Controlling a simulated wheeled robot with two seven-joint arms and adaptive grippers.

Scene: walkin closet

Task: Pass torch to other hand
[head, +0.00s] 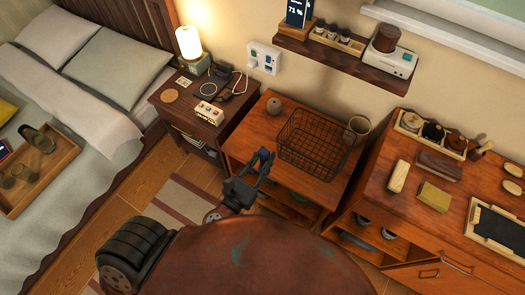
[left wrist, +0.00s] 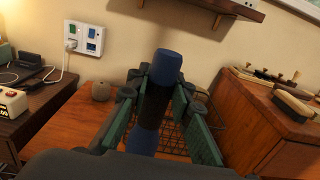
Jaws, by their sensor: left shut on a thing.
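The torch (left wrist: 168,66) is a dark blue cylinder with a black middle section, seen in the left wrist view. It stands roughly upright between the fingers of my left gripper (left wrist: 160,92), which is shut on its middle. Its blue upper end rises above the fingertips, and its lower blue part shows between the fingers. In the head view my left gripper (head: 262,160) is in front of the low wooden cabinet, left of the wire basket. The torch is small and hard to make out there. My right gripper is in neither view.
The low cabinet (head: 242,146) bears a black wire basket (head: 312,145), a round pot (head: 274,105) and a beige cup (head: 357,130). A nightstand (head: 165,92) with a lit lamp (head: 189,43) stands left. A dresser (head: 392,222) with brushes stands right. A shelf (head: 345,66) hangs above.

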